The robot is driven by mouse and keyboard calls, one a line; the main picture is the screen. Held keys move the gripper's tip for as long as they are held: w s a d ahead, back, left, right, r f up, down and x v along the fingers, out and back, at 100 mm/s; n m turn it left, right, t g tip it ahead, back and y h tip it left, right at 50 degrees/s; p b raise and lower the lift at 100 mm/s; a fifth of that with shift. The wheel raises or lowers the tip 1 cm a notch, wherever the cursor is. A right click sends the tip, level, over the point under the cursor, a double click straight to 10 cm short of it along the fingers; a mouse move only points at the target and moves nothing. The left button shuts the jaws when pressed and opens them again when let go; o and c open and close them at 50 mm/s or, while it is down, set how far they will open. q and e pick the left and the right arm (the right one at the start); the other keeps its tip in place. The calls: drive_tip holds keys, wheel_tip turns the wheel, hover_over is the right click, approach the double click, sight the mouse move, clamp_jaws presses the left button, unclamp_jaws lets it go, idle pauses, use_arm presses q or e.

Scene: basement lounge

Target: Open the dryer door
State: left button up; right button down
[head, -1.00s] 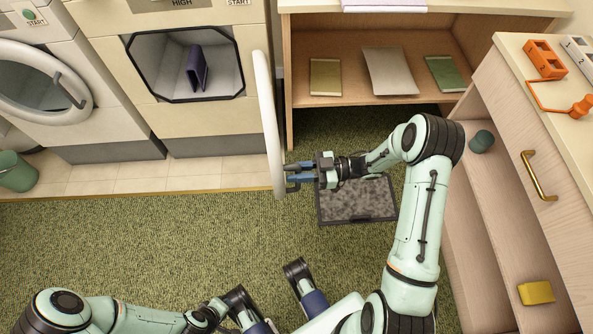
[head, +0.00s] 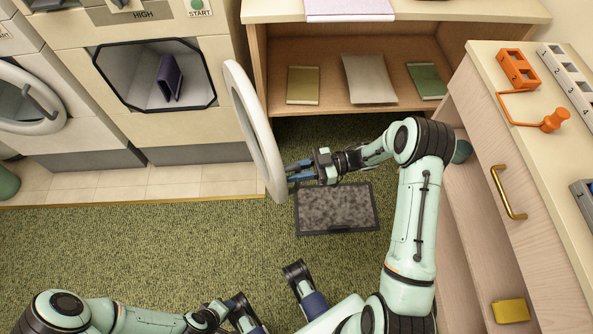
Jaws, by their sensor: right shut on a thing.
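The dryer (head: 115,40) stands at the upper left with its octagonal opening uncovered. A dark purple folded item (head: 169,80) stands inside the drum. The dryer door (head: 243,112), a white round-rimmed panel, is swung wide out to the right of the opening and seen at a slant. My right gripper (head: 296,176) is at the door's lower right edge, with its blue fingers shut on the door's far side; the exact grip point is partly hidden.
A washer with a round door (head: 30,100) stands at the far left. A wooden shelf (head: 395,118) holds several books. A dark tray with grey filling (head: 338,208) lies on the green carpet below my right gripper. A drawer cabinet (head: 475,160) stands close on the right.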

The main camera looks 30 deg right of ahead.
use_arm(q)
drive_tip(key=shift+d, duration=0.25)
use_arm(e)
drive_tip(key=shift+s+d+f, duration=0.15)
drive_tip(key=shift+d+f, duration=0.05)
drive_tip(key=shift+d, duration=0.05)
drive_tip(key=c, duration=1.1)
unclamp_jaws()
use_arm(q)
drive_tip(key=shift+s, duration=0.1)
use_arm(e)
drive_tip(key=shift+r, duration=0.1)
use_arm(q)
drive_tip(key=shift+s+d+r, duration=0.2)
drive_tip(key=shift+s+r, duration=0.1)
drive_tip(key=shift+s, duration=0.05)
use_arm(e)
drive_tip(key=v, duration=1.3)
drive_tip(key=shift+d, duration=0.2)
